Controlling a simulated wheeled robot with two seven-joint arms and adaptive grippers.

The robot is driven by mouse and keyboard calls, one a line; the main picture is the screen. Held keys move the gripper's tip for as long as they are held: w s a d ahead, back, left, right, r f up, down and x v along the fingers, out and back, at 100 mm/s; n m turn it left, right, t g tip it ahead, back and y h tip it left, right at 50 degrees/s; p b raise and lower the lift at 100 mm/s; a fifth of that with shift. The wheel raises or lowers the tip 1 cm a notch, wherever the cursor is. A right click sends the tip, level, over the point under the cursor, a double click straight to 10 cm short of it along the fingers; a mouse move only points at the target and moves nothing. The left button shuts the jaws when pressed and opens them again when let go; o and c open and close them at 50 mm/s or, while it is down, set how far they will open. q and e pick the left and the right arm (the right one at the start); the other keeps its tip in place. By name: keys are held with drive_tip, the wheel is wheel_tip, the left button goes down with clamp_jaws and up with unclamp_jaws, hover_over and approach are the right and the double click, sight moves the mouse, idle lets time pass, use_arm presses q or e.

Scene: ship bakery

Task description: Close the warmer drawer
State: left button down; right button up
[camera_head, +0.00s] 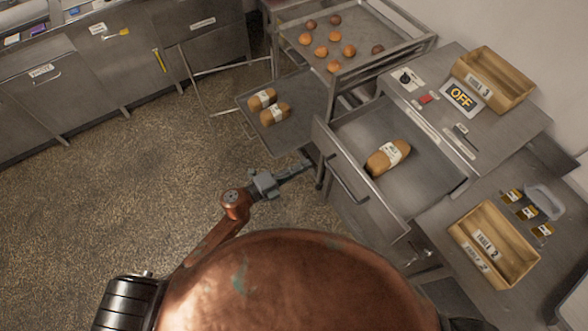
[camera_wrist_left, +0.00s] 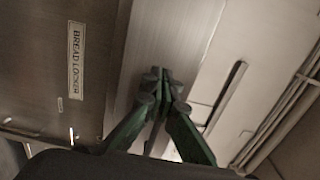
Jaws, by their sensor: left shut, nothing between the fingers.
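The warmer drawer (camera_head: 369,199) is pulled out of the grey warmer cabinet in the head view, with one wrapped loaf (camera_head: 388,157) lying in it. Its bar handle (camera_head: 348,178) is on the front panel. My left gripper (camera_head: 306,165) is shut and empty, just left of the drawer front's far end; I cannot tell if it touches. In the left wrist view the green fingers (camera_wrist_left: 158,80) are together, in front of a pale metal panel. A dark bar (camera_wrist_left: 226,95) shows to their right. My right gripper is out of view.
A rack tray (camera_head: 340,35) with several buns stands at the back, and a lower tray (camera_head: 291,110) holds two loaves. Crates (camera_head: 491,79) (camera_head: 495,244) stand on the counters at right. Floor at left is clear.

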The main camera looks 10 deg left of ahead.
sight(330, 152)
use_arm(q)
drive_tip(key=x, duration=0.7)
drive_tip(key=shift+w+d+p, duration=0.15)
drive_tip(key=shift+d+p, duration=0.05)
drive_tip(key=shift+p, duration=0.1)
drive_tip(key=shift+w, duration=0.1)
